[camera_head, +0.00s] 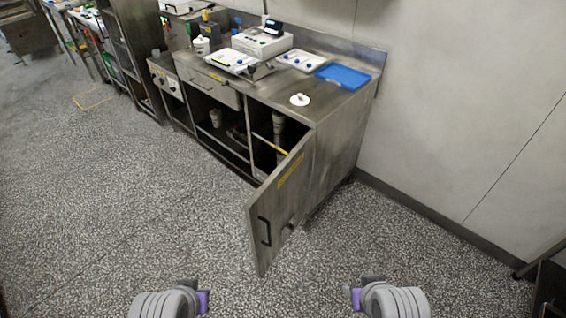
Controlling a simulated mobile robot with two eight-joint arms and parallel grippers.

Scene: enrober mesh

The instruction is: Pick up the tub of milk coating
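I cannot make out for certain which thing is the tub of milk coating, as no label is readable. A small white tub-like container (201,46) stands on the left part of the steel counter. A pale cylindrical container (216,117) sits inside the open cabinet below. My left gripper (203,301) and my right gripper (354,297) are at the bottom edge, over the floor and well apart from the counter. Their fingers are too little visible to tell open from shut. Nothing shows held in either.
The steel cabinet door (278,208) stands open into the floor space ahead. The counter (330,98) carries a scale-like device (262,42), trays, a blue mat (343,75) and a white disc (300,99). Speckled floor (130,190) is clear on the left.

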